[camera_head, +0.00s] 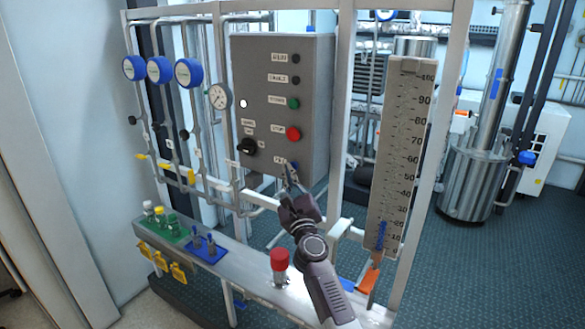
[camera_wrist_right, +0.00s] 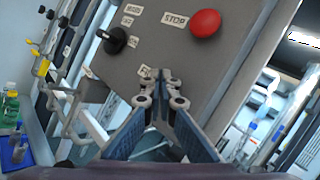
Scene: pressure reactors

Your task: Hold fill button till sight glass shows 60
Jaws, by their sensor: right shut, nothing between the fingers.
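The grey control box (camera_head: 265,75) carries a column of buttons. The lowest is a small blue button (camera_head: 294,165) beside a label that seems to read FILL; the gripper partly covers it. My right gripper (camera_head: 290,172) is shut and empty, its tips at this button. Whether they press it I cannot tell. In the right wrist view the closed fingertips (camera_wrist_right: 161,76) lie against the panel's lower part and hide the button. The sight glass (camera_head: 403,130) has a scale to 100; its blue column (camera_head: 382,236) stands near 20. My left gripper is not in view.
Above the blue button are a red button (camera_head: 293,133), a green button (camera_head: 294,103) and a black knob (camera_head: 247,146). A red mushroom knob (camera_head: 279,260) stands on the ledge below. An orange handle (camera_head: 369,279) is under the sight glass. Bottles (camera_head: 160,216) stand at left.

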